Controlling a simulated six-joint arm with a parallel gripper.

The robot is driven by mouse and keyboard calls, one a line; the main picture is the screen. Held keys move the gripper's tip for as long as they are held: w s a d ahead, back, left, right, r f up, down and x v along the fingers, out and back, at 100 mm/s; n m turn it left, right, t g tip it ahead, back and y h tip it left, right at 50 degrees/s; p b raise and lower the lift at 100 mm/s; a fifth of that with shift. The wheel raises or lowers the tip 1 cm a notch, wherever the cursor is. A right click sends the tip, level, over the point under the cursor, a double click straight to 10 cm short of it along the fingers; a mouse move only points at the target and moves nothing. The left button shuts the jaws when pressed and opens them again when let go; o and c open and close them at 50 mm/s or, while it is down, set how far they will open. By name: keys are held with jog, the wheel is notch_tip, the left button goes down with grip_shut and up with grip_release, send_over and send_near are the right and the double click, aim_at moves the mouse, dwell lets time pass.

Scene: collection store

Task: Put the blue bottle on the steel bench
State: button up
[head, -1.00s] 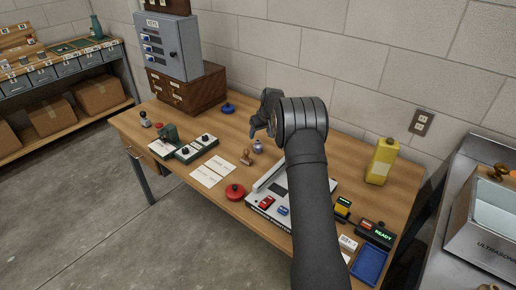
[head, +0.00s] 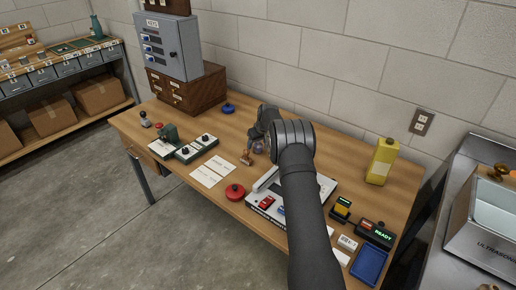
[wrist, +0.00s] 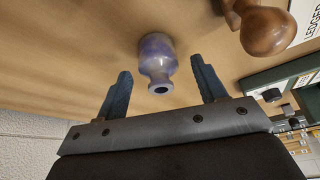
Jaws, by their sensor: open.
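The blue bottle (head: 259,147) is small and violet-blue with a narrow neck, standing on the wooden desk (head: 213,135). In the head view my gripper (head: 256,138) is right at it and partly covers it. In the wrist view the bottle (wrist: 157,60) lies between and just beyond the open fingertips (wrist: 161,70), with its dark mouth toward me. The fingers are apart and hold nothing; I see no contact with the bottle. The steel bench (head: 459,165) stands at the far right, partly cut off by the frame.
A wooden stamp (head: 246,158) stands close beside the bottle; its brown handle (wrist: 266,30) is near the right finger in the wrist view. A yellow can (head: 382,162), a blue tray (head: 369,265) and a READY display (head: 376,234) lie toward the bench. An ultrasonic tank (head: 488,215) sits on the bench.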

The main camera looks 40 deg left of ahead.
jog(key=shift+c, duration=0.4)
jog(key=c, duration=1.1)
jog(key=shift+r, duration=0.1)
